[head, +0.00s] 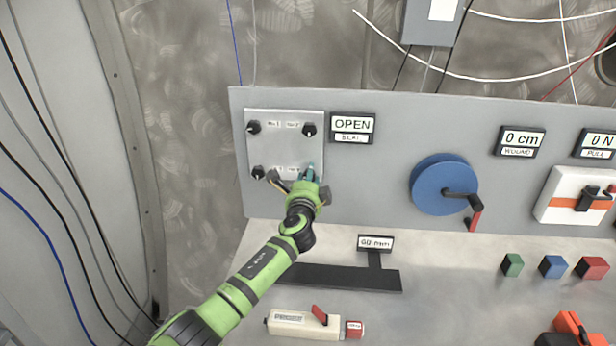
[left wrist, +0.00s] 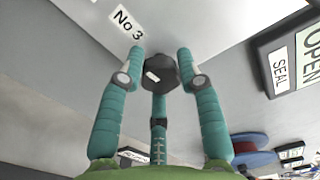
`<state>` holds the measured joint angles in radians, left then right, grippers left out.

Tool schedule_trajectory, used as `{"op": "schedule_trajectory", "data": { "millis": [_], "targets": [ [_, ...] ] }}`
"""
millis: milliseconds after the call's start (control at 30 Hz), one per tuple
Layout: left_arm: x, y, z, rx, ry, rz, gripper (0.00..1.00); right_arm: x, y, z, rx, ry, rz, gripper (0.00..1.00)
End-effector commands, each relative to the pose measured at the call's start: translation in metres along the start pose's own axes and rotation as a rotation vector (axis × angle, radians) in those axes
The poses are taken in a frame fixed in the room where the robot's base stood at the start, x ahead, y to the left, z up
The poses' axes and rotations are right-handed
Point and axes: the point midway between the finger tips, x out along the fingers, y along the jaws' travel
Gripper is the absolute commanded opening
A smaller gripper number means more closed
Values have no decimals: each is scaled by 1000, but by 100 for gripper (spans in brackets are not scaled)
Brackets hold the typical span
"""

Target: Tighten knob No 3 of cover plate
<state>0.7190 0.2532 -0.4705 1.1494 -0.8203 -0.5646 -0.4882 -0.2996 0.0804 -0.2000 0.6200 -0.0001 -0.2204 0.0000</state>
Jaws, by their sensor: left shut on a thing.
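The silver cover plate (head: 284,145) is on the grey panel at the left of the head view, with black knobs at its corners. Two knobs show at the top, and one knob (head: 258,172) shows at the lower left. My left gripper (head: 308,174) is at the lower right corner and hides the knob there. In the left wrist view the label No 3 (left wrist: 127,20) is beside the black knob (left wrist: 160,73). The teal fingers of my left gripper stand around this knob and are shut on it. My right gripper is not in view.
A sign reading OPEN SEAL (head: 352,128) is right of the plate. Farther right are a blue wheel (head: 440,184) with a crank and a white box (head: 570,196) with an orange stripe. A cream device (head: 303,323) lies below, near my left arm.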

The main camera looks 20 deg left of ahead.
Motion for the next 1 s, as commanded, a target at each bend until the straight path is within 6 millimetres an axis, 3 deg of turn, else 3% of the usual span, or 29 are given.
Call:
{"op": "schedule_trajectory", "data": {
  "millis": [33,500,533,600,1000],
  "targets": [
    [0,-7,-2,6,7,-13,3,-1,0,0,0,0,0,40],
    [0,-6,-3,18,8,-12,3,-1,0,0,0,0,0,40],
    [0,-6,-3,18,8,-12,39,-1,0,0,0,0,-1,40],
    [0,-6,-3,17,8,-11,59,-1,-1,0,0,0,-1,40],
    [-3,-1,-1,19,2,-3,59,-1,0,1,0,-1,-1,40]
  ]
}}
